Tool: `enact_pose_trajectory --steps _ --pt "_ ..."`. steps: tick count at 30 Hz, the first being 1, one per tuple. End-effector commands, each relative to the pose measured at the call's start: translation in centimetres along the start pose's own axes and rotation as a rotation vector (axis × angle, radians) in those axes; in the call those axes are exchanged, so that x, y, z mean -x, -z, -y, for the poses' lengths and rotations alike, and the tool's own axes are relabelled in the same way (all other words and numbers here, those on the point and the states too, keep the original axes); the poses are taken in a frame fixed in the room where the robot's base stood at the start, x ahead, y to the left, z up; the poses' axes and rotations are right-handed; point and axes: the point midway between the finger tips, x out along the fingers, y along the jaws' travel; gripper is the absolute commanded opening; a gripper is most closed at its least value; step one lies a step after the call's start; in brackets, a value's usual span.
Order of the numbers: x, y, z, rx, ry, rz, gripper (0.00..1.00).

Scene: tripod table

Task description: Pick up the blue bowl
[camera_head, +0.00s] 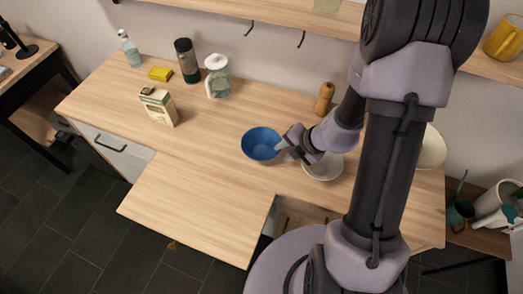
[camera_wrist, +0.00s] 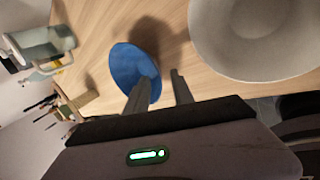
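The blue bowl (camera_head: 261,143) sits upright on the wooden table, near the middle of the head view. In the wrist view the blue bowl (camera_wrist: 130,66) is left of centre, partly covered by one finger. My gripper (camera_head: 283,146) is at the bowl's right rim. In the wrist view my gripper (camera_wrist: 162,77) has its fingers apart, one overlapping the bowl and the other just right of its rim. I cannot tell whether either finger touches the bowl.
A white bowl (camera_head: 323,171) stands close to the right, partly under my arm; it looks large in the wrist view (camera_wrist: 262,40). A pepper mill (camera_head: 324,98), glass jar (camera_head: 217,77), dark canister (camera_head: 187,61) and carton (camera_head: 158,107) stand farther back. The table's front left is clear.

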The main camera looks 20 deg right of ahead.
Motion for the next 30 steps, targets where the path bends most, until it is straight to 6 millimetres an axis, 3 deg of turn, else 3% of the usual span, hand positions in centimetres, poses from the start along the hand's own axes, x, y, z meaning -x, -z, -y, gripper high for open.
enact_pose_trajectory --steps 6,9,16,21,30 --pt "-4.3 0.6 -0.1 0.003 0.001 -0.002 0.29" --pt "-5.3 0.5 -0.2 0.003 0.001 -0.001 0.29" --pt "-5.3 0.5 -0.5 0.003 0.000 0.000 0.29" --pt "-5.3 0.5 -0.5 0.003 0.000 0.000 0.00" --pt "-5.2 0.5 -0.5 0.003 0.000 0.000 0.00"
